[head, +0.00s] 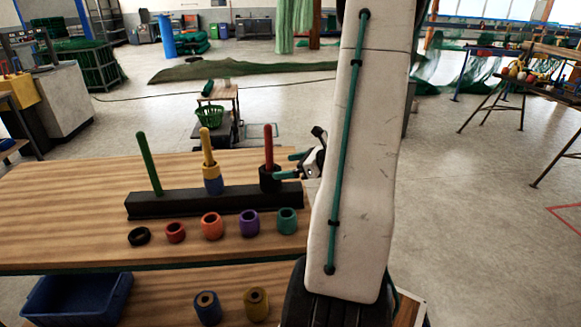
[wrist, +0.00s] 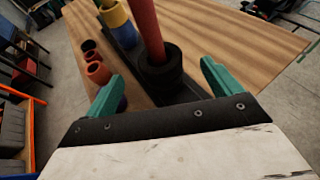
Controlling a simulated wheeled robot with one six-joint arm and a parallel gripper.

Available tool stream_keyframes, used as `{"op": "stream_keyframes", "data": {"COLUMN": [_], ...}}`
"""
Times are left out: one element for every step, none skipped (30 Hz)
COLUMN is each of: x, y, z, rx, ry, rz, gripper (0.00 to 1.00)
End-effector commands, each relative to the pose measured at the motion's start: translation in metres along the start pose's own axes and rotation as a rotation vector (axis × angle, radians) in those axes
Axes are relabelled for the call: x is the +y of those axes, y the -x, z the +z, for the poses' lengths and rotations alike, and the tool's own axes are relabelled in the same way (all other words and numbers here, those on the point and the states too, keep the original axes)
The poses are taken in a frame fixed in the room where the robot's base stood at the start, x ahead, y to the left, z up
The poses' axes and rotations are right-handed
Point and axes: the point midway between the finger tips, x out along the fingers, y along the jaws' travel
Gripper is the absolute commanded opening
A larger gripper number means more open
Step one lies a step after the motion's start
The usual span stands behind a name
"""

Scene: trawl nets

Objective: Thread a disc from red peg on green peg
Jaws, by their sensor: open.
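A black peg base (head: 215,200) on the wooden table carries a green peg (head: 149,163), a yellow peg (head: 208,146) and a red peg (head: 268,145). The green peg is bare. The yellow peg bears a yellow ring over a blue ring (head: 213,186). The red peg has a thick black disc (head: 270,178) around its foot; whether it is one disc or a stack I cannot tell. My gripper (head: 284,165) is open and empty just right of the red peg. In the wrist view the black disc (wrist: 158,72) stands ahead, between the spread green fingers, apart from them.
Several loose rings, black (head: 139,236), red (head: 175,232), orange (head: 212,225), purple (head: 249,222) and teal (head: 287,220), lie in a row before the base. A lower shelf holds two more rings and a blue bin (head: 75,297). The table left of the green peg is clear.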

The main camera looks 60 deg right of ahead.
Motion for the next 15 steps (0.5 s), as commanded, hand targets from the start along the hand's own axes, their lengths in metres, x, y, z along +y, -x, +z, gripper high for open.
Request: {"op": "stream_keyframes", "data": {"x": [0.001,0.001,0.001,0.002,0.002,0.002,0.002,0.002,0.002,0.002,0.002,0.002,0.002,0.001,0.001], "y": [-0.006,-0.011,-0.017,-0.022,-0.027,-0.033,-0.038,-0.042,-0.048,-0.052,-0.056,-0.060,-0.063,-0.065,-0.067], "z": [0.000,0.000,0.001,0.001,0.000,0.000,0.000,0.000,0.000,0.000,0.000,0.000,0.000,0.000,0.000], "rx": [0.000,0.000,0.000,0.000,0.000,0.000,0.001,0.001,0.001,0.001,0.000,0.000,0.000,0.000,0.000], "ry": [-0.001,0.000,0.000,0.001,0.000,0.000,0.001,0.002,0.002,0.002,0.002,0.002,0.002,0.002,0.002], "rz": [0.003,0.004,0.005,0.006,0.006,0.006,0.006,0.006,0.006,0.006,0.006,0.005,0.005,0.005,0.004], "gripper": [0.90,0.90,0.90,0.90,0.90,0.90,0.90,0.90,0.90,0.90,0.90,0.90,0.90,0.90,0.90]}}
